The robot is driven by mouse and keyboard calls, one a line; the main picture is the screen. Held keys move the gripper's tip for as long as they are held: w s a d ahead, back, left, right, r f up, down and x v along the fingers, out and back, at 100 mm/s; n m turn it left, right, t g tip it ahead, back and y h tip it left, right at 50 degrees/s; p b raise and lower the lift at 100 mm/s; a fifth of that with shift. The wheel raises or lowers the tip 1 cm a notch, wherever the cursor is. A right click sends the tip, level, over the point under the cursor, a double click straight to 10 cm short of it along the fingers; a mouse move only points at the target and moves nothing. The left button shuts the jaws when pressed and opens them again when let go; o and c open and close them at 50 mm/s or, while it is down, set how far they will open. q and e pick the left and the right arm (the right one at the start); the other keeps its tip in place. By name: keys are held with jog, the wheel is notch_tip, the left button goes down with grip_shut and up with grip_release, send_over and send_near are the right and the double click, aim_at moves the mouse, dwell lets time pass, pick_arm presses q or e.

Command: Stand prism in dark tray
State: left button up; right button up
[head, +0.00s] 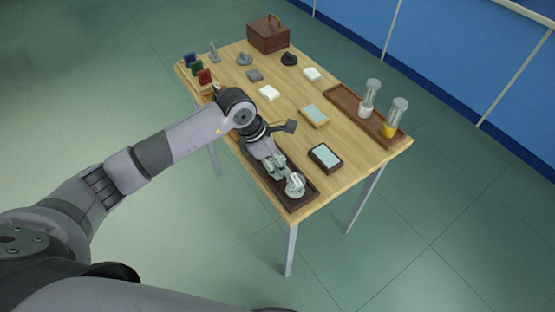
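My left gripper (284,176) points down over the front part of the dark tray (301,206), which lies along the table's near edge. A small pale, glassy piece (296,186) with a rounded outline is at its fingertips, over the tray. It may be the prism, but its shape is too small to make out. I cannot tell whether the fingers are closed on it or whether it touches the tray floor. My arm and gripper hide much of the tray's far part. My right gripper is not in view.
A brown tray (345,103) at the right holds two clear cylinders, one with white (368,100) and one with yellow (389,129) at the bottom. A dark framed block (325,158) lies close right of my gripper. A brown case (268,36) stands at the back.

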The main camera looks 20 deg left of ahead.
pick_arm(q)
jog(key=shift+o, duration=0.9)
jog(key=shift+r+p, duration=0.25)
jog(key=shift+p, duration=0.05)
jog(key=shift+a+r, duration=0.15)
jog(key=shift+r, duration=0.2)
jog(key=b+v, duration=0.1)
jog(key=v, duration=1)
jog(key=shift+b, duration=0.3)
